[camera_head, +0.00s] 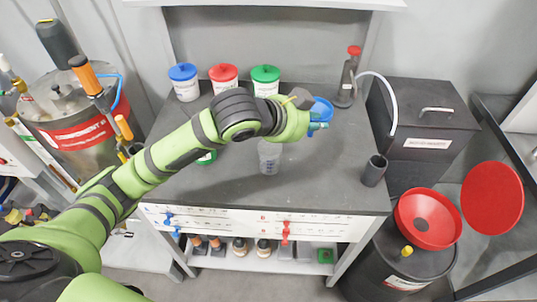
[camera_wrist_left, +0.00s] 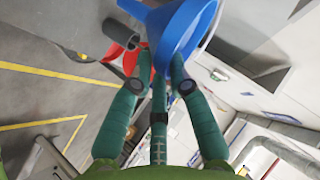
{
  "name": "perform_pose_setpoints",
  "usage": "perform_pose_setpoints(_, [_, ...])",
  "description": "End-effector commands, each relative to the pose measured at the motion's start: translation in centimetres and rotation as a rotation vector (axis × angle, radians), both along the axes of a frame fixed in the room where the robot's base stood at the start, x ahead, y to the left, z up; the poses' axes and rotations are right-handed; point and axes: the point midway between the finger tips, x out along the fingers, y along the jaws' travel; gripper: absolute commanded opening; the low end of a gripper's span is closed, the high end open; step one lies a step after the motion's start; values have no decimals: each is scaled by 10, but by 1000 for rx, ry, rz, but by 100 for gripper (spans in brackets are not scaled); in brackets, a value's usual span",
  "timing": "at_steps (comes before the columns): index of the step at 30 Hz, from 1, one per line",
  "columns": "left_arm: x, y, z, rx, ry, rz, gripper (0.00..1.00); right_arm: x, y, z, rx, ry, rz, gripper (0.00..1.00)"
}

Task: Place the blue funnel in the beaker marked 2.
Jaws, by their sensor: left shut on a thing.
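The blue funnel (camera_head: 321,105) is above the right part of the grey table, partly hidden by my gripper in the head view. In the left wrist view the blue funnel (camera_wrist_left: 187,22) is large, with its wide mouth toward the top. My left gripper (camera_head: 318,124) is shut on it; its green fingers (camera_wrist_left: 160,72) meet at the funnel in the wrist view. A clear beaker (camera_head: 269,158) stands on the table below my forearm, left of the gripper and apart from the funnel. Its marking is too small to read. My right gripper is in neither view.
Blue-, red- and green-lidded jars (camera_head: 223,78) and a red-capped bottle (camera_head: 347,78) with a bent tube stand at the back. A dark cup (camera_head: 374,171) stands at the right edge, near a grey box (camera_head: 423,120). The front middle of the table is clear.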

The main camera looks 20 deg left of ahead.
Motion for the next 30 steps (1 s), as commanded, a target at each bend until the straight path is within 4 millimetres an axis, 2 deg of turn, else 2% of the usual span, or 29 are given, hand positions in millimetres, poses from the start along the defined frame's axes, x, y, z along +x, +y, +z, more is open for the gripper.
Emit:
perform_pose_setpoints(1, [-1,14,-7,6,7,7,0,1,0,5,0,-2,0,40])
perform_pose_setpoints(6, [-2,54,-31,7,9,6,0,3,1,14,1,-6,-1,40])
perform_pose_setpoints(12, [-3,90,-52,4,6,2,0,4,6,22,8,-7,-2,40])
perform_pose_setpoints(17, [-3,101,-60,2,2,-1,0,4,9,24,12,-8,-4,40])
perform_pose_setpoints(24, [-3,101,-91,0,6,0,0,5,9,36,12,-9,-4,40])
perform_pose_setpoints(30, [-3,101,-101,0,0,-2,0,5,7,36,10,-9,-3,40])
